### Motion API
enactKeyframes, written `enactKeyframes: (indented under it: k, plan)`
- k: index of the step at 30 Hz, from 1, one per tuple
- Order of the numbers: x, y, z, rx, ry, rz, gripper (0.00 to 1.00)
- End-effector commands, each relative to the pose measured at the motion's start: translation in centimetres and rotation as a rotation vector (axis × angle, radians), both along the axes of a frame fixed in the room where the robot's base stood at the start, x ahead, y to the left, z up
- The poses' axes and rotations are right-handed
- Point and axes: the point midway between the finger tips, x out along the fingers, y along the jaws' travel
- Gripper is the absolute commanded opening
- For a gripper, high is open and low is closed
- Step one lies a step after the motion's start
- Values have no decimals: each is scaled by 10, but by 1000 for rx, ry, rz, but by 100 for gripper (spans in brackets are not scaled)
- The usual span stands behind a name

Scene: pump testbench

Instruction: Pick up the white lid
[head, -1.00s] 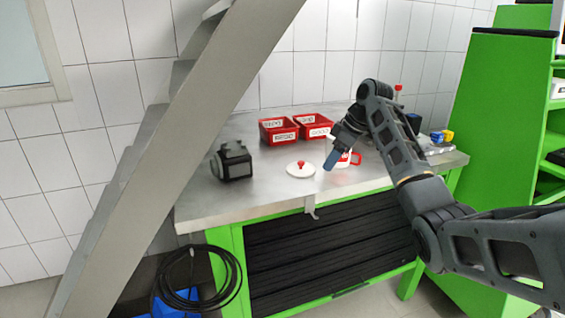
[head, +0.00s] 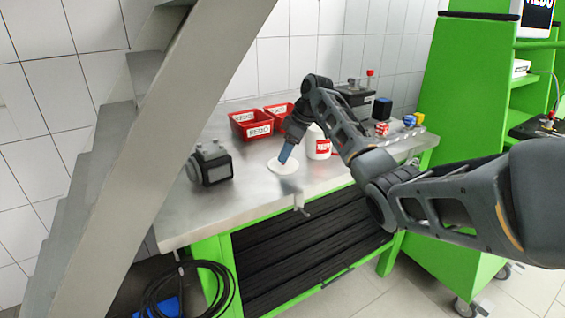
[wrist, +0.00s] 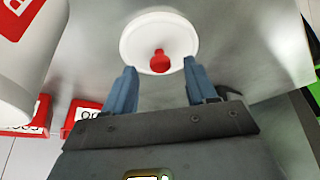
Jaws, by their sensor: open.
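The white lid (head: 282,167) lies flat on the metal table, partly hidden behind my gripper in the head view. In the wrist view the lid (wrist: 140,42) is a round white disc with a red knob (wrist: 160,61) at its middle. My gripper (head: 285,157) points down over the lid. In the wrist view its two blue fingers (wrist: 160,75) are open, with the red knob roughly between and just beyond their tips. I cannot tell how high the tips are above the lid.
Red bins (head: 251,124) stand behind. A dark boxy device (head: 211,166) sits at the left. The front of the metal table (head: 225,215) is mostly clear.

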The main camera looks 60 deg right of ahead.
Motion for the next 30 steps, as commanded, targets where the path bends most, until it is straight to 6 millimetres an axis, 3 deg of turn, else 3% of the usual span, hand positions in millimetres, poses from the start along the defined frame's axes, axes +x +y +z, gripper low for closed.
enactKeyframes:
  k: [4,12,27,30]
  plan:
    - [5,2,-13,0,1,2,57]
    - [6,2,-16,0,0,1,56]
    - [6,2,-15,0,0,1,8]
    - [6,2,-15,0,-1,1,6]
